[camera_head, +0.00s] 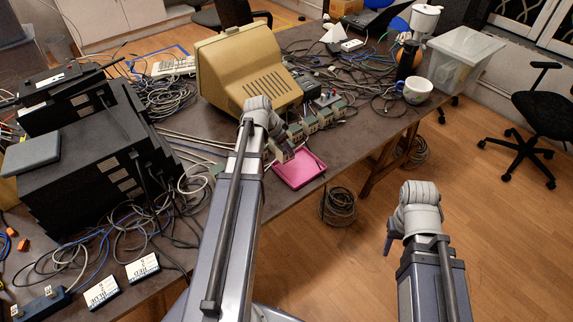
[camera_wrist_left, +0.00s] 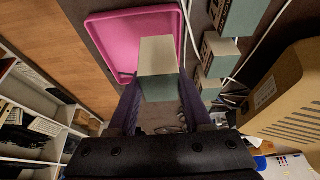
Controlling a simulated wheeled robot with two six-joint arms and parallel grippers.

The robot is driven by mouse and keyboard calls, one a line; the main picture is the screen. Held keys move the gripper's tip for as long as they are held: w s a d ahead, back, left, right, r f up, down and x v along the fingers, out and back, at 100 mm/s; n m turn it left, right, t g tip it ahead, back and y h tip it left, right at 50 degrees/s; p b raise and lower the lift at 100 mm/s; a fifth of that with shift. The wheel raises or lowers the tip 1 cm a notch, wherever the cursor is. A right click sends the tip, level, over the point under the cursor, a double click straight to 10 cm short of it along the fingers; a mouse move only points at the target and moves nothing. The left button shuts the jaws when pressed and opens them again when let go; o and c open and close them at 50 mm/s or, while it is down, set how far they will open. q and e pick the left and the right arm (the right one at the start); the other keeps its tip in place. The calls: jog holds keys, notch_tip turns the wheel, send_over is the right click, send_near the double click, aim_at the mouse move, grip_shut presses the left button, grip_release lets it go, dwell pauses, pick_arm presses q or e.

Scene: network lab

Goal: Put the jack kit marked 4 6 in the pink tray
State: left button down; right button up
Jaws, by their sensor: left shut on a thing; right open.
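The pink tray (camera_head: 311,177) lies near the front edge of the table, and it also shows in the left wrist view (camera_wrist_left: 104,45). My left gripper (camera_head: 284,153) is shut on a small beige and grey-green jack kit (camera_wrist_left: 158,55). In the left wrist view the kit sits between the two purple fingers and overlaps the tray's edge in the picture. I cannot tell its exact height over the tray. No mark on it can be read. My right gripper (camera_head: 388,246) is open and empty, off the table over the floor.
Several similar kits (camera_head: 325,117) stand in a row behind the tray, also in the left wrist view (camera_wrist_left: 216,52). A beige monitor (camera_head: 248,70) stands behind them. Cables cover much of the table. A mug (camera_head: 414,90) and a clear bin (camera_head: 462,60) stand at the right.

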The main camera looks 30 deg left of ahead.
aim_at(285, 157)
pick_arm(q)
jog(key=shift+f+b, duration=2.1)
jog(key=shift+f, duration=0.5)
jog(key=shift+r, duration=0.15)
jog(key=shift+c, duration=1.6)
grip_release()
